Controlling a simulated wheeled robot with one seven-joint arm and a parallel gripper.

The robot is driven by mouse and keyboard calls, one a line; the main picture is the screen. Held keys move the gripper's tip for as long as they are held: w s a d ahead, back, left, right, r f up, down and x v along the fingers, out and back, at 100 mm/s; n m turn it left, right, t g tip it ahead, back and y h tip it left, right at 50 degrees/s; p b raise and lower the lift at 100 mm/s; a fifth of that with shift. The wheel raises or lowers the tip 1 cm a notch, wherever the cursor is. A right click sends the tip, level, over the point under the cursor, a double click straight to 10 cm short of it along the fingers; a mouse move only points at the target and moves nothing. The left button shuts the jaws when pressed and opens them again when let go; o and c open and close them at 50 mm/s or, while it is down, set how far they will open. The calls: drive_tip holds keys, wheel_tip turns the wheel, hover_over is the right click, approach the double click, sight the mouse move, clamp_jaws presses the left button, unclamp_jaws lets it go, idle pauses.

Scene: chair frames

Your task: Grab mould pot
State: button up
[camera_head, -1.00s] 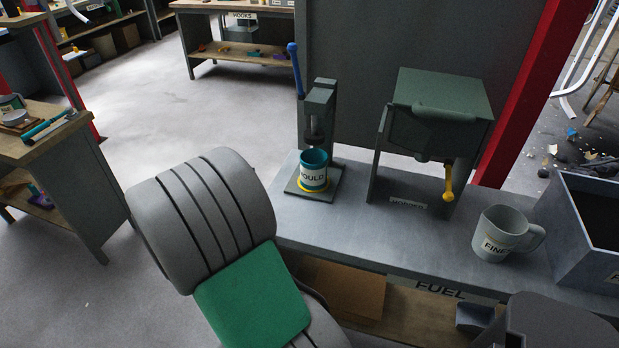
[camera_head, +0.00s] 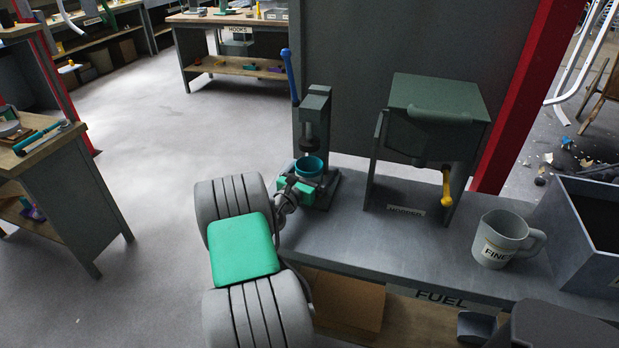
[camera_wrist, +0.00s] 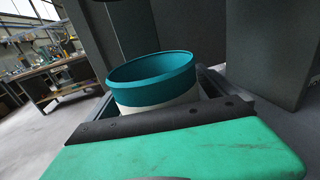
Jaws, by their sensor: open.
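The mould pot (camera_head: 310,167) is a teal cup with a pale lower band. It stands upright on the base of the small green press (camera_head: 316,125), under its ram. My gripper (camera_head: 300,187) is at the front left of the pot, with green finger parts close to it. In the wrist view the pot (camera_wrist: 155,82) stands just beyond the gripper's dark edge (camera_wrist: 165,120), and its lower part is hidden. The jaws are open, and I cannot tell whether they touch the pot.
The hopper (camera_head: 430,120) with a yellow handle stands right of the press. A grey jug marked FINE (camera_head: 497,240) and a dark bin (camera_head: 590,225) are farther right on the bench (camera_head: 410,250). A blue lever (camera_head: 290,76) rises above the press.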

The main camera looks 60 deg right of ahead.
drive_tip(key=c, duration=1.7)
